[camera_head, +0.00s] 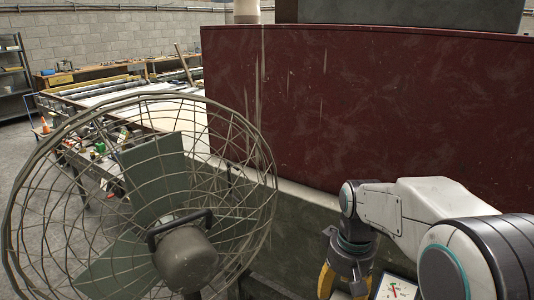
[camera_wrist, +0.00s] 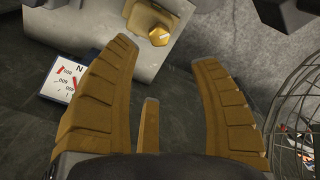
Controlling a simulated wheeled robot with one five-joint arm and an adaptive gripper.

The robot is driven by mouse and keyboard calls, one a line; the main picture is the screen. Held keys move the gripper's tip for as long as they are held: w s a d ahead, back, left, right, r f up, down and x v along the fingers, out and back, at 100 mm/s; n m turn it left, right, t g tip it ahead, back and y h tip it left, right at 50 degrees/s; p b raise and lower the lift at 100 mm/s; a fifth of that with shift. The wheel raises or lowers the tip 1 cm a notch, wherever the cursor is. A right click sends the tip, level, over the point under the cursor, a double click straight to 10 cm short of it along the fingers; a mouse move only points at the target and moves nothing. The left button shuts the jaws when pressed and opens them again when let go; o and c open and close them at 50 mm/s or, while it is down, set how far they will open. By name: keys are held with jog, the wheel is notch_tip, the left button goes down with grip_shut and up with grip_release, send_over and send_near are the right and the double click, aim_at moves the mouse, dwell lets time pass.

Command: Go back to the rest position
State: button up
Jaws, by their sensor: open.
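My gripper (camera_wrist: 165,75) is open in the wrist view, its ridged yellow-brown fingers spread apart with nothing between them. In the head view my gripper (camera_head: 343,281) shows at the lower right, partly cut off by the bottom edge, hanging downward from my white arm. No object is held.
A large caged fan (camera_head: 187,255) stands close at the left; its cage also shows in the wrist view (camera_wrist: 292,110). A dark red panel (camera_head: 370,100) rises behind my arm. A white gauge card (camera_head: 396,288) lies near my gripper. Workbenches stand at the back left.

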jog(key=s+r+m+t, duration=0.1)
jog(key=s+r+t, duration=0.2)
jog(key=s, duration=1.3)
jog(key=shift+s+r+t, duration=0.2)
jog(key=shift+s+t, duration=0.1)
jog(key=shift+t, duration=0.1)
jog(key=shift+c, duration=0.4)
dwell(0.8)
